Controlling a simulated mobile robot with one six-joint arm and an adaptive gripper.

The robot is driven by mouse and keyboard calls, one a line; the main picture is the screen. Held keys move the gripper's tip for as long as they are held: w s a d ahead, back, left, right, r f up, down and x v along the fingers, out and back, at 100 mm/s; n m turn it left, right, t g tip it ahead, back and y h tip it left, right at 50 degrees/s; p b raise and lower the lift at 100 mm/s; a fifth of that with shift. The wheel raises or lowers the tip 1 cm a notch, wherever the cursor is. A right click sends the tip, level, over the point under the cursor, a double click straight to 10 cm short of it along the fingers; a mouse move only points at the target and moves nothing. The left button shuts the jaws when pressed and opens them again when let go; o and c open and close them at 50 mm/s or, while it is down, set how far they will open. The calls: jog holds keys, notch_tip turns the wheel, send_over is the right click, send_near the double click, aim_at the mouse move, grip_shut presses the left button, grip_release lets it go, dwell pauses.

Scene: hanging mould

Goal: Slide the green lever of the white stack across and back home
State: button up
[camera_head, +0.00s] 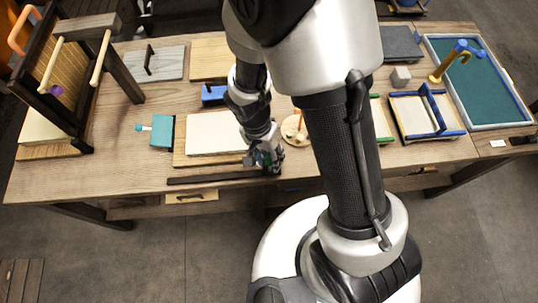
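The white stack (212,136) lies on a wooden board near the front of the table, left of my arm. My gripper (268,168) points down just beyond the stack's right front corner, close to the table. Small green and blue bits show around its fingers. I cannot tell whether the green there is the lever or whether the fingers touch it. My wrist covers the stack's right edge. The fingers are too small and dark to tell open from shut.
A dark strip (215,179) runs along the front edge. A blue block (213,95) stands behind the stack, a teal box (162,131) left of it. A round wooden disc (294,130) with pegs is close right. A wooden frame (72,75) stands far left.

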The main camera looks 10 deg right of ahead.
grip_shut()
dwell(0.4)
